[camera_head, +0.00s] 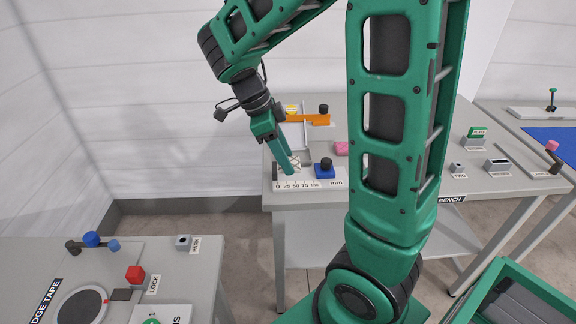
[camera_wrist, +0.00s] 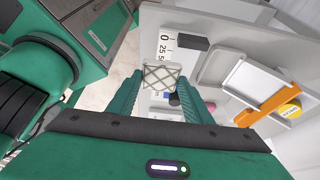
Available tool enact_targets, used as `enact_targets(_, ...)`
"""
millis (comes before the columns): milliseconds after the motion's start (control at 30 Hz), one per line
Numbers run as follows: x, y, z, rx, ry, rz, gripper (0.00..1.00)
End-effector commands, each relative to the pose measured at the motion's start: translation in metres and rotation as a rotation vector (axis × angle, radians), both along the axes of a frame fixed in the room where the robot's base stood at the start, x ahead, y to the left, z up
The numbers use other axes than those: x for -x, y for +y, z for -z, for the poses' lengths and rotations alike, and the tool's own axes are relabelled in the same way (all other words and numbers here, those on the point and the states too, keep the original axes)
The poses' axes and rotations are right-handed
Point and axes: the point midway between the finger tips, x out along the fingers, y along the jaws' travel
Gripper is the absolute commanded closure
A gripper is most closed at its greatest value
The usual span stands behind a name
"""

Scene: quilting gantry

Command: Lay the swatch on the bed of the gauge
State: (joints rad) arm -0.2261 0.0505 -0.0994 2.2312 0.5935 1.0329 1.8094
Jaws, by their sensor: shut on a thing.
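The swatch (camera_wrist: 160,76) is a small pale quilted pad with a diamond pattern. In the wrist view it sits between the two green fingers of my gripper (camera_wrist: 165,92), which is shut on it. In the head view my gripper (camera_head: 286,163) points down at the gauge, with the swatch (camera_head: 295,162) at its fingertips. The gauge (camera_head: 310,185) has a white scale marked 0 to 100 mm along its front and a blue block (camera_head: 325,170) with a black knob. The swatch is over the left part of the gauge; I cannot tell whether it touches the bed.
A grey tray with an orange bar (camera_head: 309,119) lies behind the gauge. A pink block (camera_head: 341,148) lies to its right. At front left is another table with a red knob (camera_head: 135,274). My arm hides the middle of the bench.

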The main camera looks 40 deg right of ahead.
Motion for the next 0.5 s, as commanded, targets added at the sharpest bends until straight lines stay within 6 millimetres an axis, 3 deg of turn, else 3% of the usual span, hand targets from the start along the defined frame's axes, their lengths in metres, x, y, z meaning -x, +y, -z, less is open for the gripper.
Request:
enact_targets(200, -0.021, -0.031, 0.022, 0.001, 0.002, 0.004, 0.75)
enact_targets(500, -0.028, -0.041, 0.037, 0.001, 0.002, -0.001, 0.75)
